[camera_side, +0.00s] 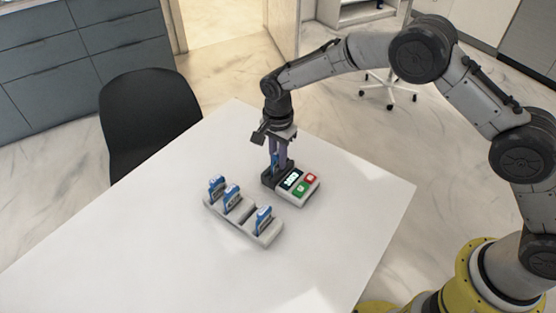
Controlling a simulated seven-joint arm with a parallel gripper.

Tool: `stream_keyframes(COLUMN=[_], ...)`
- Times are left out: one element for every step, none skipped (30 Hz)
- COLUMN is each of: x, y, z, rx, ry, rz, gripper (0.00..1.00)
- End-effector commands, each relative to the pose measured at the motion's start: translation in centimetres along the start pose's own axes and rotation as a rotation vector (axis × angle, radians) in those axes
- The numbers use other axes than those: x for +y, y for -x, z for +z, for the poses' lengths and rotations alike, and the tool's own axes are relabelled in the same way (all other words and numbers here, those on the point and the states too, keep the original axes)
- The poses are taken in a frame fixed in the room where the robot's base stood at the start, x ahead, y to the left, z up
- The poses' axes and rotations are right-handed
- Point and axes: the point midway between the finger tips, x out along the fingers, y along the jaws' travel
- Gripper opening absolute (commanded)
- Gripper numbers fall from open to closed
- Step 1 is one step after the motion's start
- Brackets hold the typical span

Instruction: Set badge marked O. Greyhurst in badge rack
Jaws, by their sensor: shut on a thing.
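The badge rack (278,234) is a pale, low bar on the white table. Three blue-and-white badges stand upright in it: one at the left end (216,186), one beside it (232,199), and one towards the right end (263,219). A dark open gap (248,214) shows between the last two. My gripper (275,158) points down behind the rack, shut on a blue badge (275,161). This badge is at the dark block of a small device; I cannot tell if its lower edge sits in it. The names are too small to read.
The small device (306,190) has a lit screen, green and red buttons and a dark block at its left, close behind the rack. The white table (150,225) is clear around both. A black chair (145,115) stands at the table's far left edge.

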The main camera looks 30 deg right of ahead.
Motion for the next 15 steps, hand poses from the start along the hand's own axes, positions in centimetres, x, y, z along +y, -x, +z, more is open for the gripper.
stream_keyframes(x=[-0.1,-0.1,-0.1,-0.1,-0.1,-0.2,-0.1,-0.1,-0.1,-0.1,-0.1,-0.1,-0.1,-0.1,-0.1], y=[0.7,1.1,1.8,2.3,2.9,3.7,4.3,4.9,5.7,6.2,6.7,7.4,7.8,8.2,8.7], z=[0.0,0.0,0.0,0.0,0.0,0.0,0.0,0.0,0.0,0.0,0.0,0.0,0.0,0.0,0.0], rx=[0.000,0.000,0.000,0.000,0.000,0.000,0.000,0.000,0.000,0.000,0.000,0.000,0.000,0.000,0.000], ry=[0.000,0.000,0.000,0.000,0.000,0.000,0.000,0.000,0.000,0.000,0.000,0.000,0.000,0.000,-0.002], rz=[-0.005,-0.005,-0.006,-0.007,-0.006,-0.008,-0.007,-0.007,-0.005,-0.005,-0.006,-0.006,-0.006,-0.005,-0.004], gripper=[0.00,0.00,0.00,0.00,0.00,0.00,0.00,0.00,0.00,0.00,0.00,0.00,0.00,0.00,0.00])
